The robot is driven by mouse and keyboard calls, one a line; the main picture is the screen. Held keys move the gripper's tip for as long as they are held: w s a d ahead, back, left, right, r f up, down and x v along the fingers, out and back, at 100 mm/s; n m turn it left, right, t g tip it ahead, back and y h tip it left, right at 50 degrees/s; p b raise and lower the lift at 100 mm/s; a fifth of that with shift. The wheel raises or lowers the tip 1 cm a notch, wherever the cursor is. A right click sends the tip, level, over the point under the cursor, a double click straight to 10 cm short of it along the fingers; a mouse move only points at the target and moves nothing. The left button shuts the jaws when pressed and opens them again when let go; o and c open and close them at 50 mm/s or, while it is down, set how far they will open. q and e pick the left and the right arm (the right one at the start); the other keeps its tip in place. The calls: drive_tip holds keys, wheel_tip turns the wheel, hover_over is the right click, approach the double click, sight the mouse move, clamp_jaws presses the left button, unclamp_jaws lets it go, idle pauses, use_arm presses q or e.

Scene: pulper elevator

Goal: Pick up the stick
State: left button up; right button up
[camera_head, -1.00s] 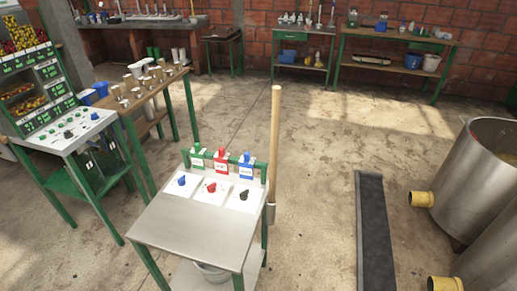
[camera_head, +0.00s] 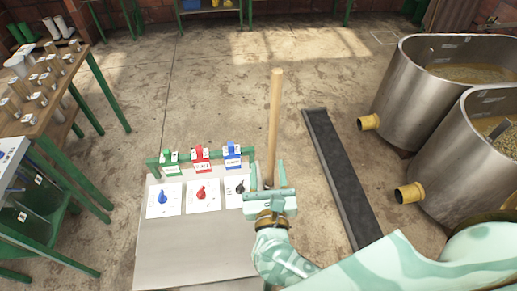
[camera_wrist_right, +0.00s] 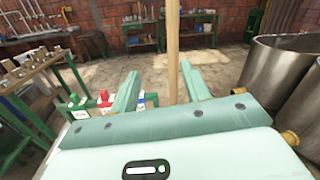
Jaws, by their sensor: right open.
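The stick (camera_head: 274,120) is a long, pale wooden pole standing upright beside the right edge of the metal control table. Its lower end is hidden behind my right gripper. My right gripper (camera_head: 266,180) is mint green and open, with its fingers reaching toward the stick. In the right wrist view, the stick (camera_wrist_right: 173,50) shows in the gap between the two open fingers (camera_wrist_right: 158,86), closer to the right finger. I cannot tell whether either finger touches it. My left gripper is not in view.
The control table (camera_head: 190,245) carries knobs and green, red and blue switches (camera_head: 200,155). A dark channel (camera_head: 340,180) lies on the floor to the right. Large steel tanks (camera_head: 415,95) with yellow outlets stand at the right. A wooden table with cups (camera_head: 45,85) stands at the left.

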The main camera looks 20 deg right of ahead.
drive_tip(key=m, duration=0.2)
approach(274, 127)
drive_tip(key=shift+g+h, duration=0.4)
drive_tip(key=x, duration=0.4)
drive_tip(key=p+x, duration=0.1)
drive_tip(key=x, duration=0.1)
drive_tip(key=shift+w+a, duration=0.15)
drive_tip(key=shift+a, duration=0.3)
drive_tip(key=x, duration=0.5)
drive_tip(key=shift+w+d+r+p, duration=0.15)
drive_tip(key=shift+d+r+p, duration=0.1)
drive_tip(key=shift+p, duration=0.05)
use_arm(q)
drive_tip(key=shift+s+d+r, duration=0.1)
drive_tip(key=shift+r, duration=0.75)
use_arm(e)
clamp_jaws()
